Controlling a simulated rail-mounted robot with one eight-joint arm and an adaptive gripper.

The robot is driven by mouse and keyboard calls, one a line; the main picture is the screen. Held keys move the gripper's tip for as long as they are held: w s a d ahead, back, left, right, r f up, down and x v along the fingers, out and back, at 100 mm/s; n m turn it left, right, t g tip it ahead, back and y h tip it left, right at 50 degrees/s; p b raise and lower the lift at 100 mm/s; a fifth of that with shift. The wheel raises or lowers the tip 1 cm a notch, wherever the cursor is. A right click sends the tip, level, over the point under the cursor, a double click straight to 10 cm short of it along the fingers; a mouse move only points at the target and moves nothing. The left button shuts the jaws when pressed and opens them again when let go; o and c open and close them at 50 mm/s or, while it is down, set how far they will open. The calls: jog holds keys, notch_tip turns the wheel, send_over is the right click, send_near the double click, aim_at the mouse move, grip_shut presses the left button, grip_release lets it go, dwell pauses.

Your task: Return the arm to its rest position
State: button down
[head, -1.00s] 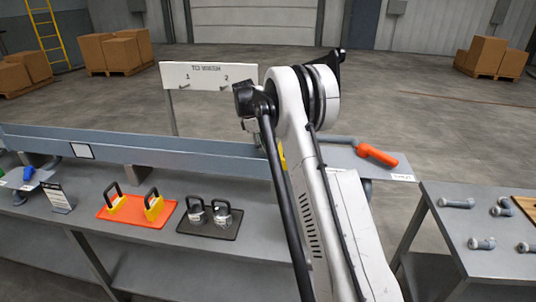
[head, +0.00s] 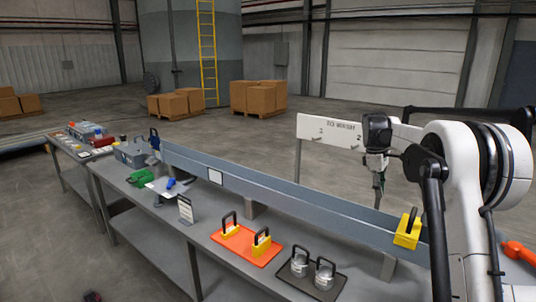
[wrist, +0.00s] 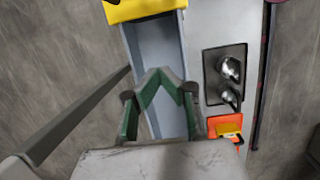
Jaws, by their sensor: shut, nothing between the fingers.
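My gripper (head: 379,188) hangs from my arm at the right of the head view, above the grey rail and in front of the white sign. In the wrist view its green fingers (wrist: 160,74) meet at the tips, with nothing between them. They are over the grey-blue rail (wrist: 165,45) and appear clear of it. A yellow lock with a black shackle (head: 407,231) is on the rail near my arm; its yellow body (wrist: 145,10) also shows at the top of the wrist view.
An orange mat (head: 266,262) holds two yellow locks. A dark tray (head: 297,285) holds two silver locks. The white sign (head: 325,128) stands behind the rail. An orange handle (head: 519,252) is at right.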

jog(key=s+a+r+m+t, duration=0.2)
jog(key=s+a+r, duration=0.4)
jog(key=s, duration=0.4)
jog(key=s+a+r+m+t, duration=0.2)
jog(key=s+a+r, duration=0.3)
jog(key=s+a, duration=0.3)
jog(key=s+a+f+m+t, duration=0.1)
jog(key=s+a+f+m, duration=0.1)
jog(key=s, duration=0.6)
jog(key=s+a+f+m+t+y+b, duration=0.1)
jog(key=s+a+f+t, duration=0.1)
jog(key=s+f, duration=0.3)
jog(key=s+a+f+m+t+y+b, duration=0.1)
jog(key=s+a+f+m, duration=0.1)
jog(key=s, duration=1.1)
jog(key=shift+a+f+m, duration=0.3)
jog(key=shift+a+f, duration=0.6)
jog(key=shift+a, duration=0.25)
